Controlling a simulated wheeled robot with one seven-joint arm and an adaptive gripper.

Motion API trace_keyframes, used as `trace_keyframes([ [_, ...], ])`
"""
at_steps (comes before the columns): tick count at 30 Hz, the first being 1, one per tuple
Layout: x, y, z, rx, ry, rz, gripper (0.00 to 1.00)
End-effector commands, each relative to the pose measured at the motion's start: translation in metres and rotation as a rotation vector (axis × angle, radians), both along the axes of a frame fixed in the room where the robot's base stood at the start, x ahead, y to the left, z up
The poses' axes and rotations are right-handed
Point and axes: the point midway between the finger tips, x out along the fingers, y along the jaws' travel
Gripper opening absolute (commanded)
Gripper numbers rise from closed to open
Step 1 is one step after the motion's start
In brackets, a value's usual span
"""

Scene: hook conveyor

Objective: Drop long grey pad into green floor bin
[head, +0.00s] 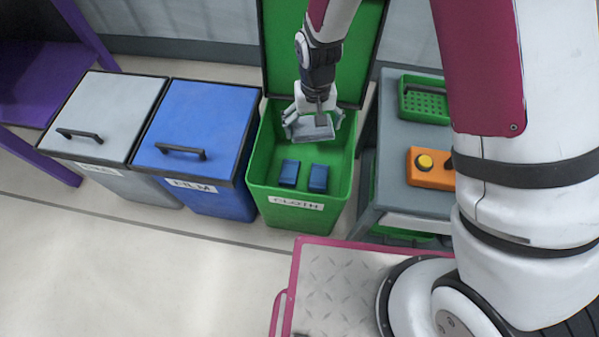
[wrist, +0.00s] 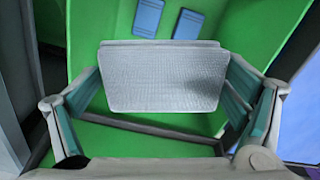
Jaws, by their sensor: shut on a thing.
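The long grey pad (head: 312,129) is held between the fingers of my gripper (head: 313,124), over the back part of the open green floor bin (head: 301,214). In the wrist view the pad (wrist: 162,76) spans the gap between the two fingers of my gripper (wrist: 162,95), with its textured face to the camera. The bin's green inside (wrist: 235,40) shows around it. The bin's lid (head: 275,50) stands raised at the back. Two blue blocks (head: 289,172) lie on the bin's floor. The height of the pad over the floor is hard to tell.
A blue bin labelled FILM (head: 203,115) and a grey bin (head: 110,107) stand shut to the left. To the right, a grey cart (head: 391,190) carries a green tray (head: 424,100) and an orange box with a yellow button (head: 431,170).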

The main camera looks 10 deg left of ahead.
Motion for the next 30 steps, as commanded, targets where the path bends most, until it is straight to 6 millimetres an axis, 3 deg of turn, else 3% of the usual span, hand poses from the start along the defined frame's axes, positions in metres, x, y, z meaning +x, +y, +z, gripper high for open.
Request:
trace_keyframes([
  [5,0.0,0.0,0.0,0.0,-0.001,0.0,0.69],
  [6,0.0,0.0,0.0,0.0,0.0,0.0,0.95],
  [7,0.0,0.0,0.0,0.0,0.0,0.0,1.0],
  [20,0.0,0.0,0.004,0.0,-0.001,0.0,1.0],
  [23,0.001,0.0,0.015,0.002,-0.003,0.0,1.0],
  [30,0.001,0.001,0.062,0.002,-0.006,0.0,1.0],
])
